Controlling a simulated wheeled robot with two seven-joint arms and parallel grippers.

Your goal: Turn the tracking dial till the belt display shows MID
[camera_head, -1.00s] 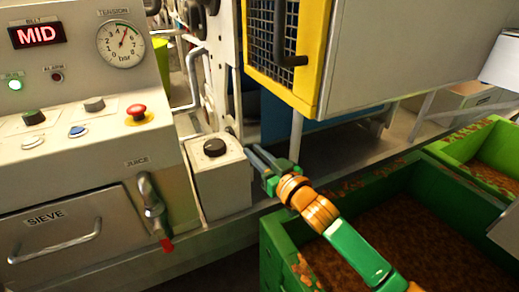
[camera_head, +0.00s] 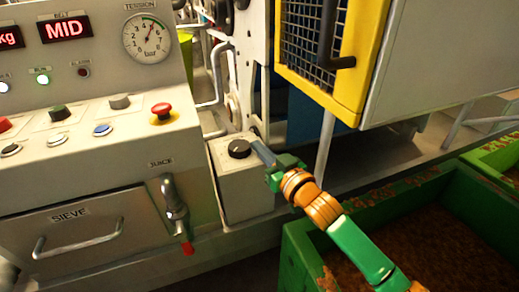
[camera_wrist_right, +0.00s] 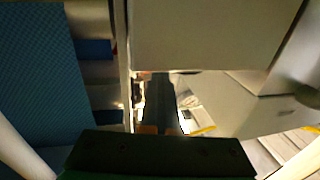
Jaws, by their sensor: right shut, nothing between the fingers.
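The belt display (camera_head: 66,29) on the grey panel reads MID in red. A black round knob (camera_head: 239,149), which looks like the tracking dial, sits on top of a white box (camera_head: 243,190) right of the panel; no pointer mark on it is clear. My right gripper (camera_head: 257,141) is shut and empty, its fingertips just right of the knob. A small gap seems to lie between them, but contact is hard to judge. The gripper's dark fingers (camera_wrist_right: 160,100) also show in the right wrist view, where the knob cannot be made out. My left gripper is out of view.
A yellow-framed mesh guard (camera_head: 318,50) with a dark handle hangs above and right of my right gripper. A red stop button (camera_head: 161,110) and a juice tap (camera_head: 174,205) are on the panel's right. A green crate (camera_head: 300,250) stands below my right arm.

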